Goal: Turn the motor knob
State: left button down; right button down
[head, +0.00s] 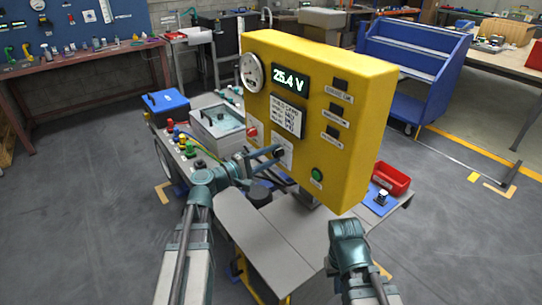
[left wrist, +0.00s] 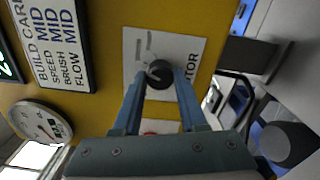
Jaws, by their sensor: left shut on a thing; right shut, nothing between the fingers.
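The yellow motor panel (head: 335,90) stands at the centre of the head view. Its black motor knob (left wrist: 160,74) sits on a white label plate (left wrist: 185,52) with printing that ends in "TOR". My left gripper (left wrist: 160,84) is shut on the knob, one finger on each side. In the head view my left gripper (head: 272,155) reaches the panel's lower left face and largely hides the knob. My right gripper (head: 346,226) is shut and empty, low in front of the panel and apart from it.
The panel has a lit display (head: 291,79) reading 25.4 V, a round gauge (head: 251,72), a build card (head: 287,115), a green button (head: 317,174) and several black controls. A red bin (head: 391,179) stands behind right. A blue cart (head: 415,70) stands farther back.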

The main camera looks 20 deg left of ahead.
pick_arm(q)
jog(key=shift+c, duration=2.3)
grip_release()
jog(key=v, duration=1.4)
jog(key=shift+w+d, duration=0.1)
